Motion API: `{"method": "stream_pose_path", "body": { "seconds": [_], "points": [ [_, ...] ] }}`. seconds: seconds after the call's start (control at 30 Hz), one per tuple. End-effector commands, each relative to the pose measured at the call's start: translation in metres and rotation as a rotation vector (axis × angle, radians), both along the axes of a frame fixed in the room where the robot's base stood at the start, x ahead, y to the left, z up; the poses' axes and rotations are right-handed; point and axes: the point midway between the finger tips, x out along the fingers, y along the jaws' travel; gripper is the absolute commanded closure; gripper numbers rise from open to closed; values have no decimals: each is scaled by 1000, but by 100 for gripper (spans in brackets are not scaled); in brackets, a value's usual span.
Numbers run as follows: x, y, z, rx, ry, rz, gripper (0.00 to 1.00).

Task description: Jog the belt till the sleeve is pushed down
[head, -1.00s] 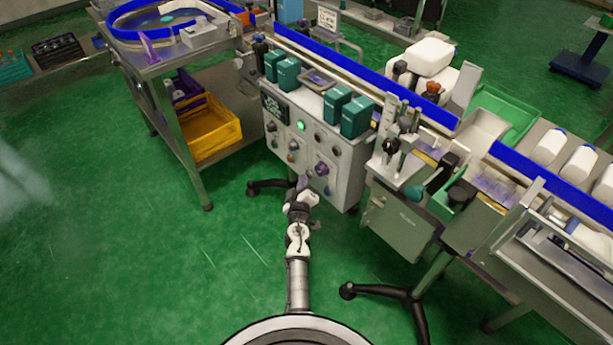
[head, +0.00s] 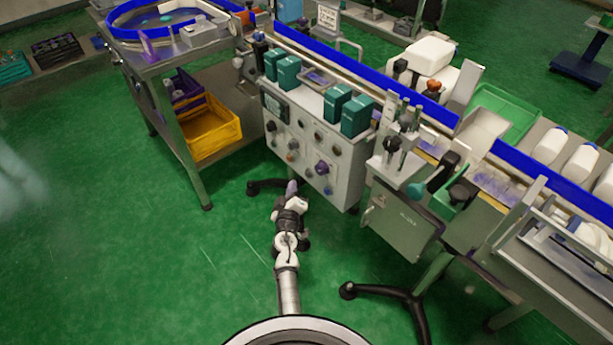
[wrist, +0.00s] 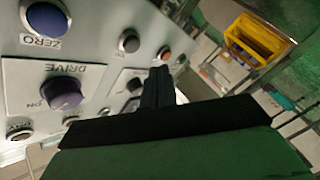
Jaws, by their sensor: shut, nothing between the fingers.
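My gripper (head: 292,188) is in front of the lower part of the grey control panel (head: 300,160) in the head view. In the wrist view its dark fingers (wrist: 158,88) are together and empty, with the panel behind them to the left. A purple DRIVE knob (wrist: 64,94) and a blue ZERO button (wrist: 46,20) show there, apart from the fingers; the jog control cannot be made out. The belt line (head: 340,72) runs above the panel. I cannot make out the sleeve clearly.
A steel table (head: 180,55) with a blue-rimmed round feeder stands at the left, a yellow crate (head: 212,138) on its lower shelf. A grey cabinet (head: 402,222) hangs right of the panel. Black stand legs (head: 385,292) spread below. The green floor at left is clear.

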Motion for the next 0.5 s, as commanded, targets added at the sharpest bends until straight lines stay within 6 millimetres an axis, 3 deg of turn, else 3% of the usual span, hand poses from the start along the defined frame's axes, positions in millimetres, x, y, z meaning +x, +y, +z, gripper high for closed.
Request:
{"method": "stream_pose_path", "body": {
  "seconds": [0.2,0.5],
  "points": [
    [-11,16,-1,-1,0,1,100],
    [-13,18,0,0,-1,1,100]
  ]
}}
